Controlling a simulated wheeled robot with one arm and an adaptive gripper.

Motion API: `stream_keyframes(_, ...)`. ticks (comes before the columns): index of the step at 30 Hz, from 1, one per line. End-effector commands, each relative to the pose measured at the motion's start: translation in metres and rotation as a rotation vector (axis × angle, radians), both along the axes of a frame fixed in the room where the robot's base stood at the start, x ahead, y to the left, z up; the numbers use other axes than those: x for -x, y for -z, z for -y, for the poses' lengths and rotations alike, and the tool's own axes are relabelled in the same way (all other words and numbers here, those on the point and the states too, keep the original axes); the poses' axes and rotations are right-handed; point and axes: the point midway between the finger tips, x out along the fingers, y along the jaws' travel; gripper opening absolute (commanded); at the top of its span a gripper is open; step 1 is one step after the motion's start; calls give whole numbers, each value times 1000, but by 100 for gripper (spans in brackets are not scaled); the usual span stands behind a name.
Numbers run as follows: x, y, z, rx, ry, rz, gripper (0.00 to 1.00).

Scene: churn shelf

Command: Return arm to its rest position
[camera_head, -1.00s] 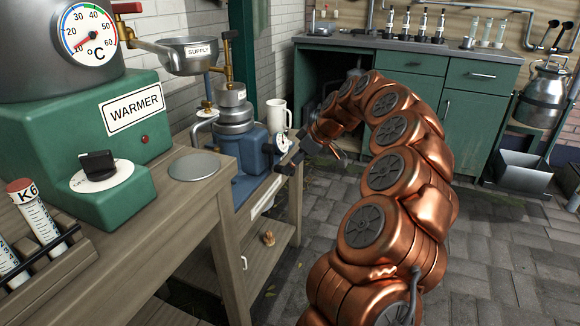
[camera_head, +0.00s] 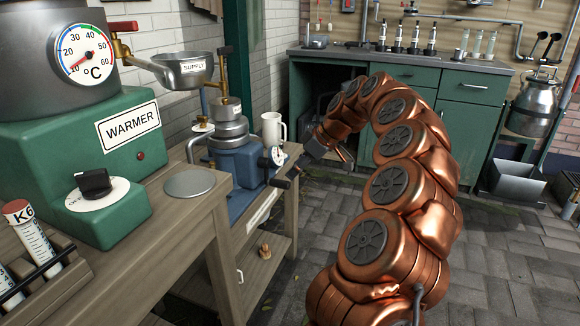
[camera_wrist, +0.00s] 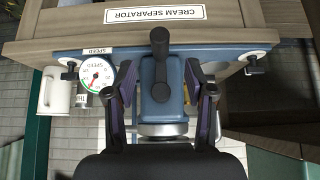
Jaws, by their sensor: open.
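My copper-coloured arm (camera_head: 385,185) rises from the bottom of the head view and curls over toward the bench at left. My gripper (camera_wrist: 163,88) is open, with its two dark fingers well apart and nothing held between them. In the wrist view the blue cream separator (camera_wrist: 162,95) with its black crank handle (camera_wrist: 160,55) shows between the fingers, beyond them. In the head view the separator (camera_head: 233,170) stands on the bench just left of my gripper, with a small gap between.
A white mug (camera_head: 271,130) stands behind the separator. The green warmer (camera_head: 85,165) and a rack of tubes (camera_head: 40,270) stand on the left bench. A green cabinet (camera_head: 455,125) with bottles stands at the back, a metal can (camera_head: 535,105) at right. The paved floor (camera_head: 510,260) is clear at right.

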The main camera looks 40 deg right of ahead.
Motion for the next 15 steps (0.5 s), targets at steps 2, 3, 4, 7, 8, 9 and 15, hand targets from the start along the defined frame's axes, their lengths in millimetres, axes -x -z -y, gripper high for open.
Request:
stream_keyframes(2, 0, 0, 0, 0, 0, 0, 54)
stream_keyframes(3, 0, 0, 0, 0, 0, 0, 54)
stream_keyframes(4, 0, 0, 0, 0, 0, 0, 54)
stream_keyframes(7, 0, 0, 0, 0, 0, 0, 54)
stream_keyframes(8, 0, -1, -1, -1, -1, 0, 54)
stream_keyframes(9, 0, -5, -4, -1, -4, -2, 54)
stream_keyframes(15, 1, -56, -58, -20, -42, -34, 54)
